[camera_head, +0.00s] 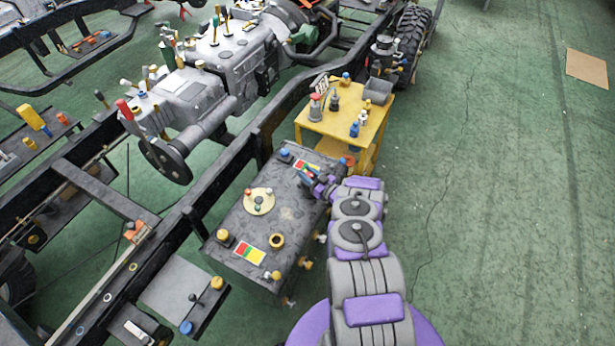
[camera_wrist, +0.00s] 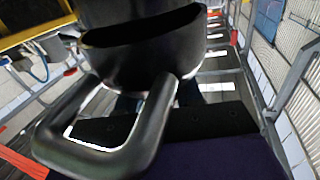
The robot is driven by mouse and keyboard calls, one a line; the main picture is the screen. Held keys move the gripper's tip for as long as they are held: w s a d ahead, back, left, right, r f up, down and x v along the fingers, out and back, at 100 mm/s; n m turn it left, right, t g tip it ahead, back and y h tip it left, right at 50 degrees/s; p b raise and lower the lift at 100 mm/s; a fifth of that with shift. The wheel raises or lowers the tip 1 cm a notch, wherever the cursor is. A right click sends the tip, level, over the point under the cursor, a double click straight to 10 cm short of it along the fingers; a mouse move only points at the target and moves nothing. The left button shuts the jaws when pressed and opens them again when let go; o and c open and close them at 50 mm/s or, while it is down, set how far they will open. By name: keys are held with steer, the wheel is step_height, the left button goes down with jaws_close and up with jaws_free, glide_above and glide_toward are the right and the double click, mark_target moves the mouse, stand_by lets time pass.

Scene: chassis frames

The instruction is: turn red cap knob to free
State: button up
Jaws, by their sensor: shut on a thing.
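My gripper (camera_head: 316,183), at the end of my grey and purple arm, is at the right end of the dark grey tank (camera_head: 262,222). It is shut on a small part at the tank's top, taken to be the red cap knob, which the jaws mostly hide. In the wrist view a black bent loop (camera_wrist: 130,140) and a black round body (camera_wrist: 145,60) fill the near field. The knob's turn angle cannot be read.
A yellow cart (camera_head: 318,122) with bottles and a grey bin stands just behind the tank. A black chassis rail (camera_head: 232,160) runs along the tank's left side. A round cream plate (camera_head: 259,202) and yellow knobs sit on the tank.

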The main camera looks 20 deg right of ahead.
steer(key=n+y+b, duration=0.1)
steer(key=n+g+y+b, duration=0.1)
steer(key=y, duration=0.1)
steer(key=r+n+g+y+b, duration=0.1)
steer(key=b, duration=0.1)
steer(key=shift+w+n+y, duration=0.3)
steer(key=n+g+y+b, duration=0.2)
steer(key=g+b, duration=0.1)
steer(key=shift+s+a+r+y+b, duration=0.1)
steer(key=shift+s+y+b, duration=0.05)
steer(key=shift+y+b, duration=0.2)
steer(key=shift+n, duration=0.3)
steer(key=o, duration=1)
steer(key=shift+o, duration=0.2)
steer(key=f+b+v, duration=0.1)
steer(key=b+v, duration=0.2)
steer(key=v, duration=1.4)
steer(key=shift+s+d+g, duration=0.2)
steer(key=shift+d+g, duration=0.05)
steer(key=shift+g, duration=0.05)
steer(key=shift+w+r, duration=0.1)
